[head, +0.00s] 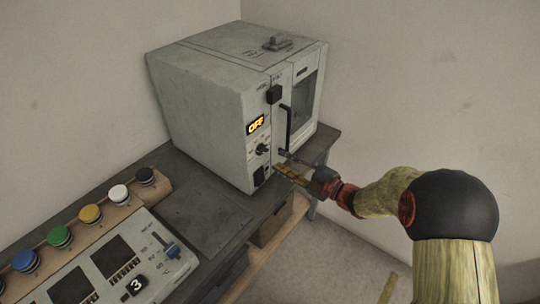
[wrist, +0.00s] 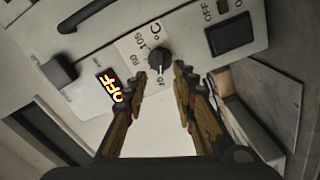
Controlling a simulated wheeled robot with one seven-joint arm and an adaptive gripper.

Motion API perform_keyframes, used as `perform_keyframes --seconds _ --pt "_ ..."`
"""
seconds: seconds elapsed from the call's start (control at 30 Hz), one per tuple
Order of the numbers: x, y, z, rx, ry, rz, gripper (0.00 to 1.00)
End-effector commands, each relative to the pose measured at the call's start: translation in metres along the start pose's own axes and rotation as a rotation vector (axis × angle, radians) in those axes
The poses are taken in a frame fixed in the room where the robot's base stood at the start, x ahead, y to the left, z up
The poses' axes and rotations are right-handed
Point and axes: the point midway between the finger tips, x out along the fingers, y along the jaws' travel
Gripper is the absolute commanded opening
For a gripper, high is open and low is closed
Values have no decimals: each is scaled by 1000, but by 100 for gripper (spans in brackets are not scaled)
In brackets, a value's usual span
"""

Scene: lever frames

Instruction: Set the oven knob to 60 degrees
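The oven (head: 205,100) is a pale grey box on the dark bench. Its black knob (head: 263,149) is on the front panel below the orange display (head: 257,124), which reads OFF. In the wrist view the knob (wrist: 158,60) sits on a scale plate marked °C, 105, 60 and a lower number partly hidden by a finger. A pale pointer mark on the knob appears to face down the picture, towards the lower number, not 60. My gripper (wrist: 161,75) is open, its two fingertips apart just short of the knob, one on either side. In the head view my gripper (head: 283,160) is beside the panel.
A black switch (wrist: 230,34) marked OFF is right of the knob in the wrist view. A black door handle (head: 286,127) stands out near my gripper. A control box with several coloured buttons (head: 60,236) is at left. The floor (head: 345,255) near my arm is mostly clear.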

Motion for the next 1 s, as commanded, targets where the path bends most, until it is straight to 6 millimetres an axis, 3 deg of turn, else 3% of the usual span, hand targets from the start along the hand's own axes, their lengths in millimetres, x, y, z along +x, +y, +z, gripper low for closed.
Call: perform_keyframes --seconds 0.2,0.4,0.77,1.0 --pt "35 -3 0 1 1 -2 27" --pt "56 -2 1 2 -2 -1 27" --pt "61 0 1 2 -3 0 27" --pt "61 0 1 3 -3 -1 14"
